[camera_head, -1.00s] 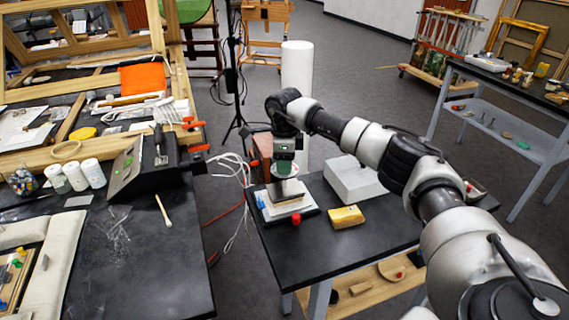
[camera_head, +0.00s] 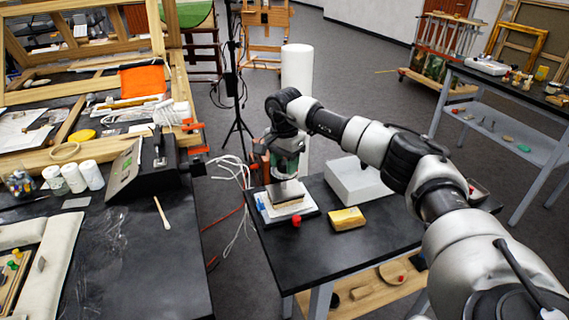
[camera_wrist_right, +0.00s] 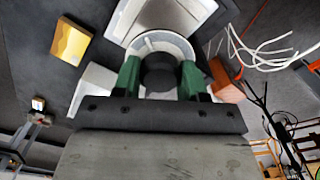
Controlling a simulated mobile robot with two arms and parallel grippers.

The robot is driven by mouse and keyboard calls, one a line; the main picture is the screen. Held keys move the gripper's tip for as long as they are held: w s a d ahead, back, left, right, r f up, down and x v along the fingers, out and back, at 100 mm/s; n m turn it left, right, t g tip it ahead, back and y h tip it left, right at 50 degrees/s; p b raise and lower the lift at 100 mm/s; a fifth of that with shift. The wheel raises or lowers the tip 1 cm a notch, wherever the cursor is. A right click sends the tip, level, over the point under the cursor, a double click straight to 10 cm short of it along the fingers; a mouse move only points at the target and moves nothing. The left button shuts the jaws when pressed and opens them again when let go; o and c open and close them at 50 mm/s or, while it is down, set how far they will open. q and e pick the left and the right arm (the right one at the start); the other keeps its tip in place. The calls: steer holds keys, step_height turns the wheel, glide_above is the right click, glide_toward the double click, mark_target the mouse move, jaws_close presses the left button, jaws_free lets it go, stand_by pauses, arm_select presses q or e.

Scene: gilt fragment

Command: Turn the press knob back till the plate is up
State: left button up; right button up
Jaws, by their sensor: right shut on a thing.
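The press stands on the small black table (camera_head: 345,255) in the head view. In the head view the gripper hides the knob. My left gripper is in neither view.
A yellow sponge (camera_head: 347,218) and a white box (camera_head: 358,183) stand right of the press. A red piece (camera_head: 296,221) is at its front edge. A white column (camera_head: 297,75) rises behind, and loose white cables (camera_head: 235,170) hang left. The table's front is clear.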

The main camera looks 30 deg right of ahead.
steer(key=n, duration=0.6)
steer(key=shift+r, duration=0.15)
stand_by(0.4)
steer(key=o, duration=0.9)
steer(key=shift+o, duration=0.2)
steer(key=shift+b, duration=0.3)
step_height(320, 180, up, 11)
steer(key=b, duration=0.1)
